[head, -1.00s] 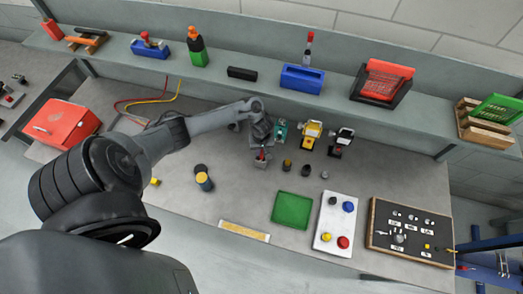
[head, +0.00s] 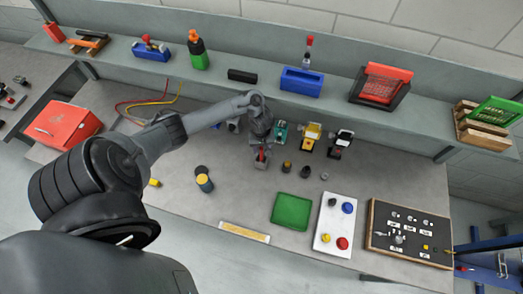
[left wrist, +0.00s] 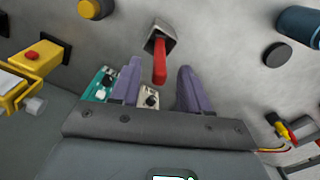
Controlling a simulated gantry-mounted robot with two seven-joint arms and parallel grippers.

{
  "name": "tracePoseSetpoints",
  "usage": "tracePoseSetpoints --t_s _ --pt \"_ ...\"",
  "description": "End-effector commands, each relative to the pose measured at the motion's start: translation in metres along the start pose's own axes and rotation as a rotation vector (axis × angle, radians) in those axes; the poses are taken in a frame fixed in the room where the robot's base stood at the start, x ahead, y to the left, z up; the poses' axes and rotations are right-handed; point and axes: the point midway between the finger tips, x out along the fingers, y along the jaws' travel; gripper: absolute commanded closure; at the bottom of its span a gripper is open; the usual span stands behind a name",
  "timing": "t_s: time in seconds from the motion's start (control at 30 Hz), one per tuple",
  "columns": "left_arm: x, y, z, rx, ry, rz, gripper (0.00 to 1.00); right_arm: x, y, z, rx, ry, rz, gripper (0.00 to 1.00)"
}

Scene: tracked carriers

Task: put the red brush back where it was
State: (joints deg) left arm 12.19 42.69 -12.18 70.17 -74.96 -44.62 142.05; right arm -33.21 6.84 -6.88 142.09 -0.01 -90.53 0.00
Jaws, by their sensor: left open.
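A red-handled tool (left wrist: 160,62), which I take as the red brush, has its handle pointing toward my left gripper (left wrist: 160,90) in the left wrist view. Its other end is at a grey square piece; I cannot tell whether that is its head or a holder. The two purple-grey fingers are open, one on each side of the handle, with gaps visible. In the head view my left gripper (head: 262,150) is over the bench, and the red of the tool (head: 262,155) shows just at it, partly hidden. My right gripper is not in view.
Behind the gripper stand a teal device (head: 280,131), a yellow one (head: 310,133) and a black-and-white one (head: 341,141). Small dark cylinders (head: 287,166) stand to the right. A green tray (head: 291,211) lies nearer. The shelf (head: 225,85) overhangs behind.

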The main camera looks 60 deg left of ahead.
Motion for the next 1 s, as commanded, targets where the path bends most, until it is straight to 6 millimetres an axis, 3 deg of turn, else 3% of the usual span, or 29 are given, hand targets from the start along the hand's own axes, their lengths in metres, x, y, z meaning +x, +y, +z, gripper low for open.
tracePoseSetpoints --t_s 0.1,0.33,0.57,0.67,0.77,0.87,1.0 --pt "-0.026 0.0 -0.001 0.001 0.003 0.001 0.54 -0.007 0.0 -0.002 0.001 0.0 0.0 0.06" --pt "-0.065 0.0 -0.002 0.002 0.004 0.0 0.54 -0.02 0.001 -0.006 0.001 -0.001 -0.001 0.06" --pt "-0.072 0.006 0.009 0.053 0.01 0.017 0.54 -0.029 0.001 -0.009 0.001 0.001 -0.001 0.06" --pt "-0.064 0.018 0.029 0.162 0.031 0.054 0.54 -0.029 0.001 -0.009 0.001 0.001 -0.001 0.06" --pt "-0.055 0.037 0.061 0.332 0.072 0.115 0.54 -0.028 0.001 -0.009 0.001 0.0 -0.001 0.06" --pt "-0.052 0.058 0.104 0.53 0.135 0.185 0.54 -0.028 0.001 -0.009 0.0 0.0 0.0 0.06" --pt "-0.066 0.074 0.165 0.786 0.242 0.255 0.54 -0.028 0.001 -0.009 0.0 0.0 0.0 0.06"
